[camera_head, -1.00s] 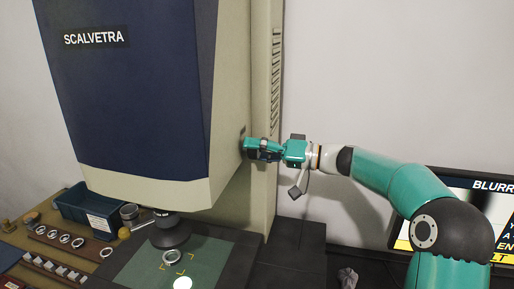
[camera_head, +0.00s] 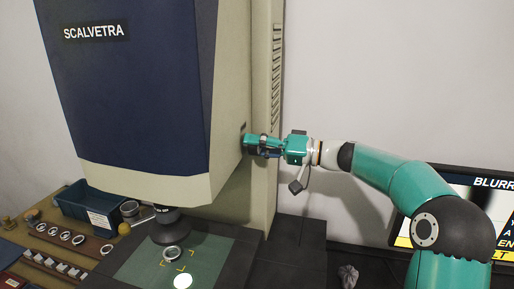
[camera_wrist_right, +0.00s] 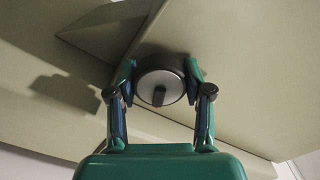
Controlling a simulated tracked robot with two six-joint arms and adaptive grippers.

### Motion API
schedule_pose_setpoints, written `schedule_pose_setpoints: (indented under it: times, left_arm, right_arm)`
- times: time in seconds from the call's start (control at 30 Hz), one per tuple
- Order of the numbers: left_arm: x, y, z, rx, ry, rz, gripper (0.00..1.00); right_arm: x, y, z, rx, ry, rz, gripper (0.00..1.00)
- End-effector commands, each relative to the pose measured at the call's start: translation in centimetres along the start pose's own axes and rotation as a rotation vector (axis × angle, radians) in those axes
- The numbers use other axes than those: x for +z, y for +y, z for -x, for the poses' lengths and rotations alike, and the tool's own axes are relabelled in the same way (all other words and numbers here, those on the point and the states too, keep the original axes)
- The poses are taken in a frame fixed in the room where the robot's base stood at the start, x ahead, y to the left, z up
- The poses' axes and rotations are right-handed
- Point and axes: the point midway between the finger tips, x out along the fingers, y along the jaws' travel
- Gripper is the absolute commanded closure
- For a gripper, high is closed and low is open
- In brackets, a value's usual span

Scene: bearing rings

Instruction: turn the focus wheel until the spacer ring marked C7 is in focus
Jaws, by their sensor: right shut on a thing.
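The focus wheel (camera_wrist_right: 158,84) is a dark round knob with a grey face on the side of the big measuring machine (camera_head: 140,85). My right gripper (camera_wrist_right: 160,80) is shut on the wheel, one finger on each side. In the head view the right gripper (camera_head: 247,143) reaches the machine's side and hides the wheel. A metal spacer ring (camera_head: 173,254) lies on the green stage (camera_head: 215,256) under the lens (camera_head: 168,228), near yellow corner marks. Its marking is too small to read. My left gripper is not in view.
A screen (camera_head: 480,183) at the right edge shows part of a word, "BLURR". A blue bin (camera_head: 85,204) and a rack with several rings (camera_head: 66,236) stand at the left. A crumpled grey thing (camera_head: 348,273) lies at the bottom.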

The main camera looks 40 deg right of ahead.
Motion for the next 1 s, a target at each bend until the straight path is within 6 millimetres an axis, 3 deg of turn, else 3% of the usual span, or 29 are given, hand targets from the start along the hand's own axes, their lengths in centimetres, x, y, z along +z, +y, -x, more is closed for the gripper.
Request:
schedule_pose_setpoints:
  times: [0.6, 1.0]
  left_arm:
    - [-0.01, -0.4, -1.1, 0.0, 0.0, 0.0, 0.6]
    - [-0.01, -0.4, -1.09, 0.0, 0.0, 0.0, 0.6]
  right_arm:
    - [0.08, 0.21, -0.03, 0.004, -0.001, -0.433, 0.84]
    - [0.11, 0.24, -0.03, 0.004, -0.002, -0.536, 0.84]
